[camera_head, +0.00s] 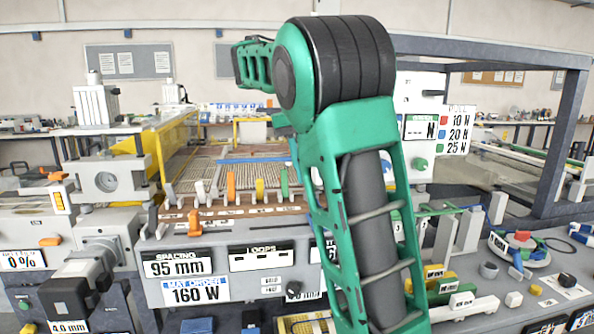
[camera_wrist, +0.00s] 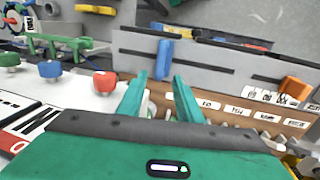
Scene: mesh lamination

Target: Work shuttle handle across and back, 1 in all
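In the wrist view, my gripper (camera_wrist: 159,86) shows two green fingers spread apart with nothing between them. A blue upright handle (camera_wrist: 163,60) stands at a dark slot in a grey panel (camera_wrist: 215,62), just beyond the fingertips and apart from them. No label shows whether it is the shuttle handle. An orange handle (camera_wrist: 294,88) stands farther right along the panel. In the head view, my arm covers the middle, and my gripper cannot be made out. Upright orange (camera_head: 231,187), yellow (camera_head: 260,189) and green (camera_head: 284,184) levers stand on the front console.
Red (camera_wrist: 104,82) and blue (camera_wrist: 50,70) knobs stand left of the fingers in the wrist view. A labelled brown strip (camera_wrist: 240,112) runs at right. In the head view, a dark frame (camera_head: 552,145) rises at right, and a mesh bed (camera_head: 225,172) lies behind the levers.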

